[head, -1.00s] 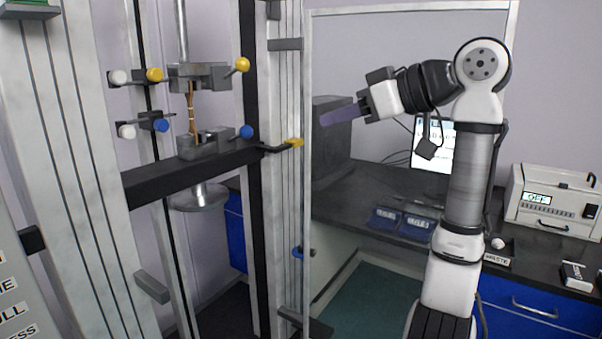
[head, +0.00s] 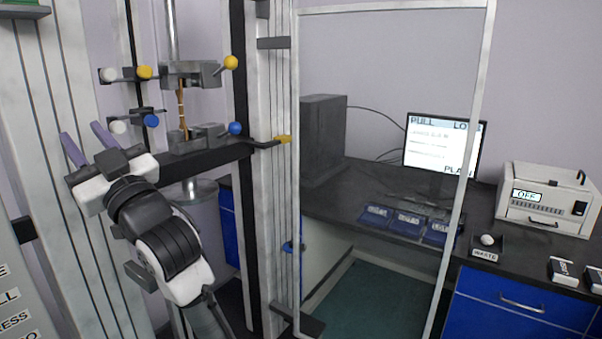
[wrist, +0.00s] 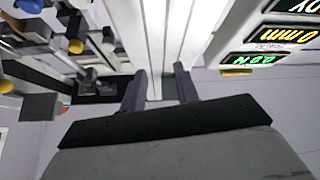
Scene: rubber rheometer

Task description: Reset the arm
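My arm bends down from the gripper toward the bottom of the head view. A brown strip specimen (head: 182,108) stands upright between the machine's upper clamp (head: 190,74) and lower clamp (head: 195,138), to the right of my gripper.
Lever handles with yellow, white and blue knobs (head: 231,62) stick out around the clamps. A framed clear door (head: 465,150) stands right of the machine. Lit readouts (wrist: 285,36) show in the wrist view.

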